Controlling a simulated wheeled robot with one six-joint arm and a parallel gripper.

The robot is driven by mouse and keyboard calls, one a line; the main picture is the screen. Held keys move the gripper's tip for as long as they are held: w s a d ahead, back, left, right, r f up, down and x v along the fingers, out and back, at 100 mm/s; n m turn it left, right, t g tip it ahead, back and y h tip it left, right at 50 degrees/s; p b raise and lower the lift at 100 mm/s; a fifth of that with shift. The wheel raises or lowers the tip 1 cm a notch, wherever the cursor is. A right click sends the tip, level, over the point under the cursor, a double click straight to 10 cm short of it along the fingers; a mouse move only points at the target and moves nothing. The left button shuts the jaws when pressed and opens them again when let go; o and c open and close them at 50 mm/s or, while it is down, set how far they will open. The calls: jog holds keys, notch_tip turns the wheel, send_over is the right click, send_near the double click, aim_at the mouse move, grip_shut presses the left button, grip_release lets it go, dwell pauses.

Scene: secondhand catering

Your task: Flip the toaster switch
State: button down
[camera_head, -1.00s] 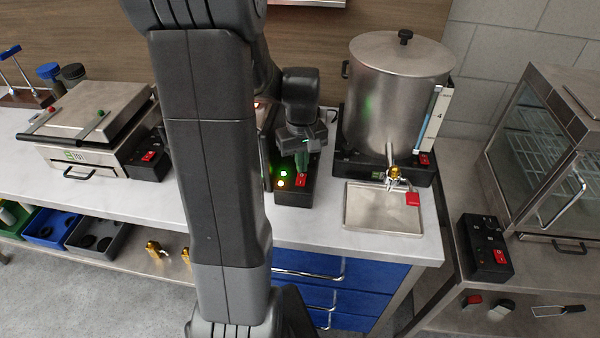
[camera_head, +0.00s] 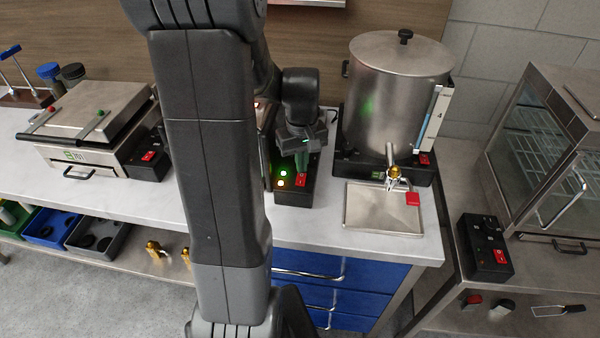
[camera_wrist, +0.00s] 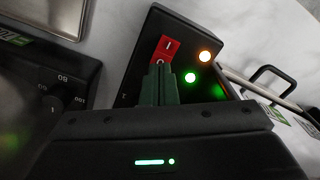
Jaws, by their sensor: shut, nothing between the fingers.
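Beside the switch, a green light (camera_wrist: 190,78) and an amber light (camera_wrist: 205,56) are lit. My gripper (camera_head: 301,165) points down over the box with its green fingers shut and empty. In the wrist view the fingertips (camera_wrist: 160,68) are at the O end of the switch and partly cover it. I cannot tell whether they touch it.
A steel urn (camera_head: 392,100) with a tap and drip tray (camera_head: 360,218) stands close on the right. A contact grill (camera_head: 85,125) with its own red switch is on the left. A glass display cabinet (camera_head: 550,140) is at far right. Bare counter lies in front.

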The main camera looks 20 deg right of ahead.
jog(key=shift+f+b, duration=0.6)
jog(key=shift+f, duration=0.3)
dwell(0.4)
jog(key=shift+r+p, duration=2.8)
jog(key=shift+r, duration=0.8)
jog(key=shift+f, duration=0.15)
